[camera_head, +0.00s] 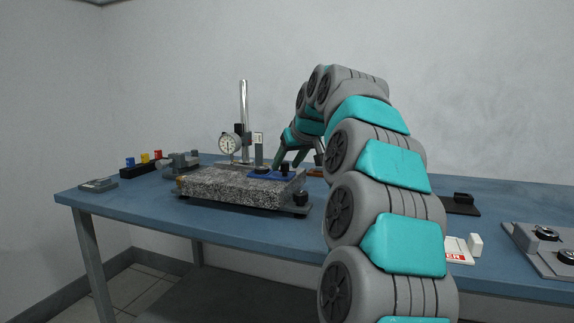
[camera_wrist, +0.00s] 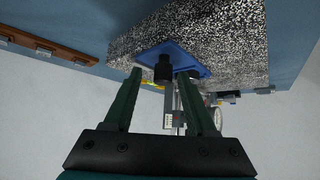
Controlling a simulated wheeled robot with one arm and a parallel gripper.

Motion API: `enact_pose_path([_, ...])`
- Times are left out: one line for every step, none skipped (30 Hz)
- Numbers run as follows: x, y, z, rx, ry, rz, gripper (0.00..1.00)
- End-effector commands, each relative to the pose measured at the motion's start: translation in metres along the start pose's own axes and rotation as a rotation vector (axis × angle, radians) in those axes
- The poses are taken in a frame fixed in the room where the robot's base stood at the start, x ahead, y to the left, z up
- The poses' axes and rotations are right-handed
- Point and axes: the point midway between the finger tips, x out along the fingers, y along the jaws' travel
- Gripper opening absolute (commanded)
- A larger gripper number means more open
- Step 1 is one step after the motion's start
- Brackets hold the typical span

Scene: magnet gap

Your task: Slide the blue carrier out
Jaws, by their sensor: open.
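The blue carrier (camera_head: 268,175) is a flat blue plate on the speckled granite block (camera_head: 225,187), near its right end. In the wrist view the carrier (camera_wrist: 202,67) lies on the granite, with a black knob (camera_wrist: 163,72) standing from it. My gripper (camera_head: 289,159) is above and beside the carrier, with green fingers pointing down. In the wrist view my gripper (camera_wrist: 159,73) is open, its fingertips on either side of the knob. Whether they touch it I cannot tell.
A dial gauge (camera_head: 229,144) hangs by a chrome post (camera_head: 244,120) behind the granite. A black knob (camera_head: 300,198) sits at the base's right corner. Coloured pieces in a black rack (camera_head: 140,170) stand at left. Clear blue tabletop (camera_head: 130,203) lies in front.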

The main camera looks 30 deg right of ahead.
Motion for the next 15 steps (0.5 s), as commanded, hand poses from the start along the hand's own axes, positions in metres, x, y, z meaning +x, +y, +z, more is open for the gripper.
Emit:
enact_pose_path([-0.006,0.0,-0.001,0.0,0.004,0.001,0.57])
enact_pose_path([-0.009,0.001,-0.001,0.0,0.004,0.002,0.57])
enact_pose_path([-0.015,0.001,-0.001,0.0,0.004,0.002,0.57])
enact_pose_path([-0.019,0.001,0.0,0.0,0.003,0.001,0.57])
enact_pose_path([-0.024,0.0,0.0,0.0,0.001,0.001,0.57])
enact_pose_path([-0.03,0.0,0.001,0.0,0.0,0.001,0.57])
enact_pose_path([-0.035,0.001,0.001,0.0,0.001,0.001,0.57])
enact_pose_path([-0.04,0.001,0.0,0.001,0.002,0.002,0.57])
enact_pose_path([-0.047,0.001,0.0,0.001,0.002,0.002,0.57])
enact_pose_path([-0.052,0.001,0.0,0.001,0.002,0.002,0.57])
enact_pose_path([-0.057,0.001,0.0,0.001,0.001,0.002,0.57])
enact_pose_path([-0.061,0.001,0.0,0.001,0.001,0.002,0.57])
enact_pose_path([-0.064,0.001,0.0,0.001,0.001,0.002,0.57])
enact_pose_path([-0.067,0.001,0.0,0.001,0.001,0.002,0.57])
enact_pose_path([-0.069,0.001,0.001,0.001,0.0,0.002,0.57])
